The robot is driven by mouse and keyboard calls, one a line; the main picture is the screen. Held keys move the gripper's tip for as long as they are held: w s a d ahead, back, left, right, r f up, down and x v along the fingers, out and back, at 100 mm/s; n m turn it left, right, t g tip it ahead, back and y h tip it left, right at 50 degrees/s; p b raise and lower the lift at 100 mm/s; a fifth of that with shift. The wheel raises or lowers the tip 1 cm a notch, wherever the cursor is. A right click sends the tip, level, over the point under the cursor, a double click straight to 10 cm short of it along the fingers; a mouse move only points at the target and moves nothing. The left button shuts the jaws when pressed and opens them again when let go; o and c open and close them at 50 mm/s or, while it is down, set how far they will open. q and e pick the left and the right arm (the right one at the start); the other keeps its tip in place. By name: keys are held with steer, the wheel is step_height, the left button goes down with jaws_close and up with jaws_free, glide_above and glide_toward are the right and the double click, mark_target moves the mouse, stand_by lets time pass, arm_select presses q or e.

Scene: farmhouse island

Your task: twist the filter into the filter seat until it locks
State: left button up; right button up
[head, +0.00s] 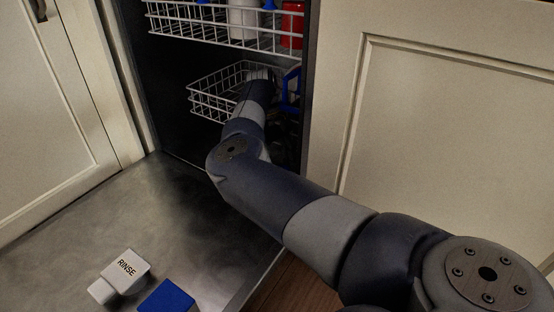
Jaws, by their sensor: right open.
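My right arm reaches from the lower right into the open dishwasher (170,118). My right gripper (284,126) is a small dark shape deep in the shadowed tub, near the right wall. It is open, but its fingers are hard to make out. A blue part (291,90) shows just above it by the right wall; I cannot tell whether it belongs to the filter. The filter and filter seat cannot be made out in the dark tub behind my arm. My left gripper is out of view.
A white wire upper rack (225,33) holds a white item (243,18) and a red item (292,25). A small wire basket (208,100) is behind my wrist. A RINSE box (126,268) and a blue block (166,297) are on the lowered door (185,215). Cabinet fronts flank the opening.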

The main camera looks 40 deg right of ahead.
steer(key=shift+s+d+r, duration=0.1)
steer(key=shift+d+r, duration=0.1)
steer(key=shift+d, duration=0.15)
